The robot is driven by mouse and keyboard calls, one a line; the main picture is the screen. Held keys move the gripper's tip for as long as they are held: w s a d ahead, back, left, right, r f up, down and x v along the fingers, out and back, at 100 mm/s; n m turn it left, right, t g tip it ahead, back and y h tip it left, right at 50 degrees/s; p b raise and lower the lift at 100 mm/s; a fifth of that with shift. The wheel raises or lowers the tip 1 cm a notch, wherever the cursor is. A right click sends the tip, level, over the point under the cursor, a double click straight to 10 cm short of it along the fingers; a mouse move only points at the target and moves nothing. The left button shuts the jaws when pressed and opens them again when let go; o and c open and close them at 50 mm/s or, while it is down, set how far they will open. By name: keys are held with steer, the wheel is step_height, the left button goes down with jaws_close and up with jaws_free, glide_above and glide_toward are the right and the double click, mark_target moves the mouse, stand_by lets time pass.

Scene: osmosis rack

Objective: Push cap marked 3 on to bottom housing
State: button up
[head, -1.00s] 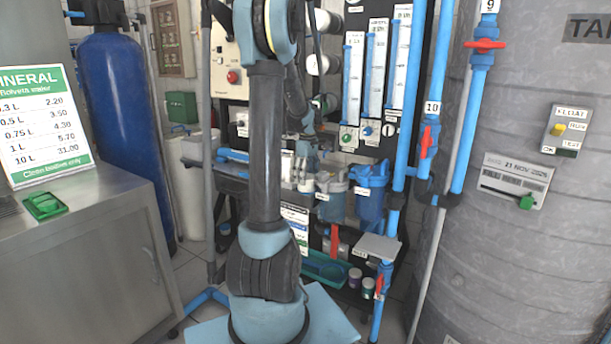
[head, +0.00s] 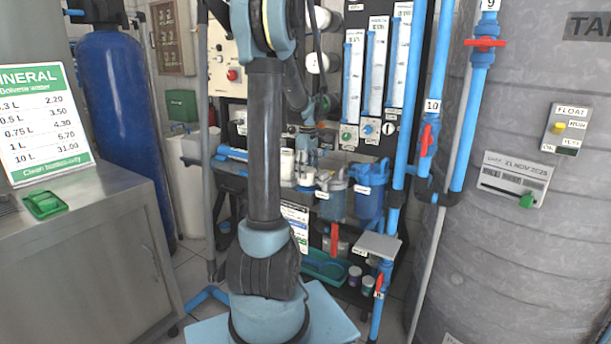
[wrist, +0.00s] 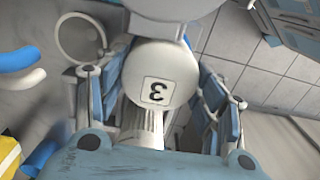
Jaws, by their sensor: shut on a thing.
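The white round cap marked 3 (wrist: 160,75) lies between the fingers of my gripper (wrist: 163,97) in the wrist view. Its number appears upside down there. My gripper is shut on it, with blue-grey finger pads on both sides. A white ribbed part (wrist: 142,128) shows below the cap; I cannot tell whether the two touch. In the head view my gripper (head: 306,170) is small and partly hidden at the rack, left of two blue housings (head: 333,202) (head: 369,195). I cannot tell which part is the bottom housing.
A white cylinder (head: 287,163) stands left of my gripper at the rack. Blue vertical pipes (head: 434,95) with red valves rise to the right. A grey tank (head: 530,230) fills the far right. A metal cabinet (head: 90,260) stands at the left.

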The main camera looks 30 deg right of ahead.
steer(key=shift+r, duration=3.5)
